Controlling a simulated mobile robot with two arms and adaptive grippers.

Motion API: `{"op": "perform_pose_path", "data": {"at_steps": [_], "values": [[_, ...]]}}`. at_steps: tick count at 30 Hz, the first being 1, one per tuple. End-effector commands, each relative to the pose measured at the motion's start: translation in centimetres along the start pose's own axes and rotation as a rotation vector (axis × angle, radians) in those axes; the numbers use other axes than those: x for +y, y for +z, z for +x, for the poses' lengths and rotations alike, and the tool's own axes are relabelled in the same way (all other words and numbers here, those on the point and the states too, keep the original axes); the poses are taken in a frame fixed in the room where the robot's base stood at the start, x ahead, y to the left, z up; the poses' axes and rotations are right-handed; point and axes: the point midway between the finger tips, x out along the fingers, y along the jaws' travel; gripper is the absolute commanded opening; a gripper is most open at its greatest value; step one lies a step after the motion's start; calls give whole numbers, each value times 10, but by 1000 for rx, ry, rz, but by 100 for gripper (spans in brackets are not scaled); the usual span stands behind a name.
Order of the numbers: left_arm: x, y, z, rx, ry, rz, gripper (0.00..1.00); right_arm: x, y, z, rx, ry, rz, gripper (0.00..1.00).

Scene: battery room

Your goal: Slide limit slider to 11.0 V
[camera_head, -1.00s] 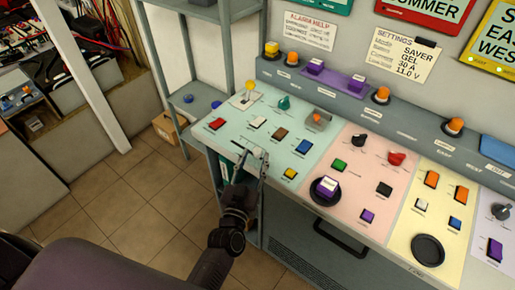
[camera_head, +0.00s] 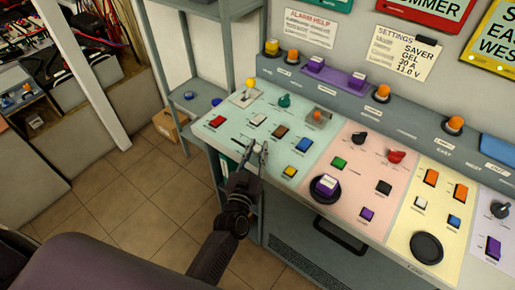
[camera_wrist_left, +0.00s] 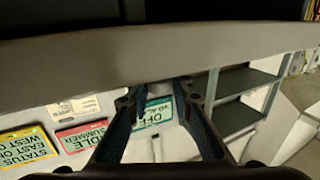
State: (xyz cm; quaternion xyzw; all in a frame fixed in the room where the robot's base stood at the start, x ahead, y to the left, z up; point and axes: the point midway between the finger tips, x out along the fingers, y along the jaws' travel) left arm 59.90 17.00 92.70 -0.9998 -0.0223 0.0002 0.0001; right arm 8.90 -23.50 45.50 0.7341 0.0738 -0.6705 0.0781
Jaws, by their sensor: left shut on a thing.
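My left gripper (camera_head: 259,149) is at the front edge of the mint panel (camera_head: 215,138), beside a narrow pale slot near that edge. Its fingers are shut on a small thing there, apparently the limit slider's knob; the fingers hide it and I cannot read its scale. In the left wrist view, the two fingers (camera_wrist_left: 158,98) stand on either side of a small dark shape below the grey console edge. The settings card (camera_head: 405,54) on the wall reads SAVER, GEL, 30 A, 11.0 V. My right gripper is out of view.
Coloured push buttons, such as a red one (camera_head: 217,121) and a yellow one (camera_head: 290,171), surround the gripper on the panel. A pink panel (camera_head: 345,190) with knobs adjoins on the right.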

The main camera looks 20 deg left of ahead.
Motion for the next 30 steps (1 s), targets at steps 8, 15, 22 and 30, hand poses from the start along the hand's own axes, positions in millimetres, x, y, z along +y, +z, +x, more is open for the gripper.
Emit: {"op": "perform_pose_path", "data": {"at_steps": [8, 15, 22, 30], "values": [[-2, 0, 1, 0, 0, 1, 0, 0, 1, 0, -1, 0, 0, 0], [-28, -1, 12, 1, 0, 3, 0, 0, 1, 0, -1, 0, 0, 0], [-28, 0, 12, 0, 0, -1, 0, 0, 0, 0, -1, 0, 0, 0], [-28, 0, 11, 0, 0, -1, 37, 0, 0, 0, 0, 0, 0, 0]]}}
